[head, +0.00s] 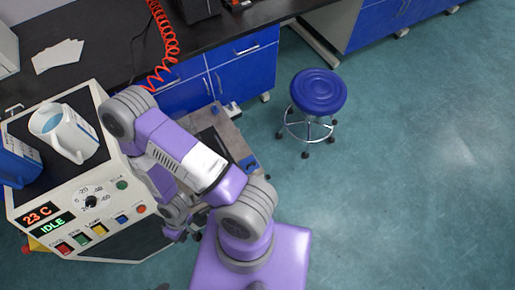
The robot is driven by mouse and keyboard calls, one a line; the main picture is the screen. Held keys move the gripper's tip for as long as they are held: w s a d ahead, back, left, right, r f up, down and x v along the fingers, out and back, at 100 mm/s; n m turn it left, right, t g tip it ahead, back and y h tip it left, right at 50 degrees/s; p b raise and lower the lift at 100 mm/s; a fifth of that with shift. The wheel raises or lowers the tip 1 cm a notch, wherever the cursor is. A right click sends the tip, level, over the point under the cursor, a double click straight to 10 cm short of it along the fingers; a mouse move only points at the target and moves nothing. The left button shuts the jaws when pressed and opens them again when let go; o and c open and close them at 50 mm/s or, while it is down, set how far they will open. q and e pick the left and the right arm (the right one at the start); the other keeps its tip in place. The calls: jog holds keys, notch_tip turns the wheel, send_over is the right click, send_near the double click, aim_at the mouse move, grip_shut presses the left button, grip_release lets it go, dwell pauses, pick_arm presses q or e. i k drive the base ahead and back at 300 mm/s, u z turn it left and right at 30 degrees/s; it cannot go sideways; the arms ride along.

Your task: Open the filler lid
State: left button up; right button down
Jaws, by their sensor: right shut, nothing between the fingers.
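The machine with the displays "23 C" (38,215) and "IDLE" stands at the left, with a dark top and a white front panel. I cannot make out a filler lid; part of the top is covered by objects and by my arm. A white jug (78,138) with blue liquid in it is on the machine's top. My right gripper (187,234) is small and dark, low beside the machine's right side, partly hidden by my purple arm. It is shut and empty. My left gripper is not in view.
A blue box-like object (17,160) sits at the left edge of the machine. A dark bench (105,45) with blue cabinets runs behind, with a coiled red hose (163,45) hanging over it. A blue stool (318,92) stands on the open floor to the right.

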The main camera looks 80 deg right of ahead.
aim_at(249, 162)
jog(key=z, duration=0.25)
jog(key=k, duration=0.95)
jog(key=z, duration=1.3)
jog(key=i, duration=0.5)
